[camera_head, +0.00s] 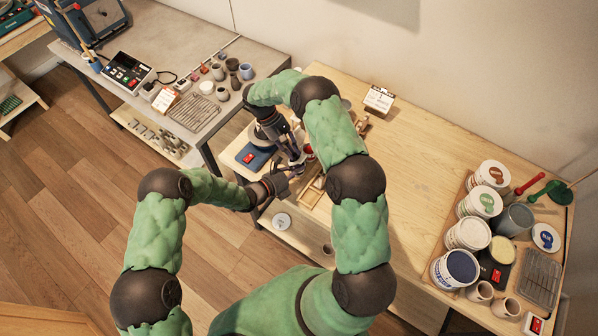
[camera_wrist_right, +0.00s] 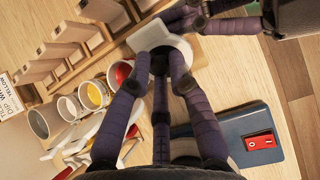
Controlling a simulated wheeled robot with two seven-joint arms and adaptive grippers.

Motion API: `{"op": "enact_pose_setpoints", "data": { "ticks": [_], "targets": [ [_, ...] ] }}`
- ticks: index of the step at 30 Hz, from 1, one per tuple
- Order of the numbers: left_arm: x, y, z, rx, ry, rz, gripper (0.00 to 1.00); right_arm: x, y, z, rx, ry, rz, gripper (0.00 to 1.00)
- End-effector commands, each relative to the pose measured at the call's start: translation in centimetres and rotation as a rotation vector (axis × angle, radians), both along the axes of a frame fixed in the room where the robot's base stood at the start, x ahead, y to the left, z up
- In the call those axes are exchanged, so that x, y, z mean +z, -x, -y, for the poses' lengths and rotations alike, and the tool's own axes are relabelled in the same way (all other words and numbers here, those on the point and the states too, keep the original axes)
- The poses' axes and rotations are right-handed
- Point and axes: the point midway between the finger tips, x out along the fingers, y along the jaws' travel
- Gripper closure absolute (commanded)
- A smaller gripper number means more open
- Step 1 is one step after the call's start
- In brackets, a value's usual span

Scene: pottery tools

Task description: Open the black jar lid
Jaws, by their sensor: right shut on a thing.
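My right gripper (camera_wrist_right: 160,58) is shut on a small black lid (camera_wrist_right: 159,66), seen between its fingertips in the right wrist view. Just beyond it is a pale white jar (camera_wrist_right: 146,35), partly hidden by the fingers. My left gripper (camera_wrist_right: 186,14) comes in from the top of that view, beside the jar. I cannot tell if its fingers close on the jar. In the head view, the right gripper (camera_head: 296,157) points down and the left gripper (camera_head: 286,177) reaches in from the left. They meet above the table's near left end, and the jar is mostly hidden there.
A blue device with a red switch (camera_wrist_right: 262,143) sits close to the right gripper. Several cups, one with a yellow inside (camera_wrist_right: 97,94), and a wooden rack (camera_wrist_right: 62,50) stand on the other side. The table's middle (camera_head: 425,165) is clear. Tubs (camera_head: 468,233) stand at the right.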

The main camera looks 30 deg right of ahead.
Motion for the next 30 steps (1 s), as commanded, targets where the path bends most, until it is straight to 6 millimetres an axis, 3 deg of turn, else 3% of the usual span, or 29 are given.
{"op": "enact_pose_setpoints", "data": {
  "ticks": [21,22,24,30],
  "targets": [
    [1.4,-1.1,-0.2,0.004,0.009,0.009,1.00,0.0,0.0,0.1,0.001,0.000,0.001,1.00],
    [1.5,-1.1,-0.2,0.005,0.010,0.009,1.00,-0.1,0.0,0.1,0.001,0.000,0.001,0.77],
    [1.6,-1.2,-0.2,0.005,0.010,0.011,1.00,-0.1,0.0,0.1,0.001,0.000,0.001,0.57],
    [1.5,-1.2,-0.2,0.005,0.009,0.010,1.00,-0.1,0.1,0.1,0.000,0.000,-0.003,0.56]
  ]
}}
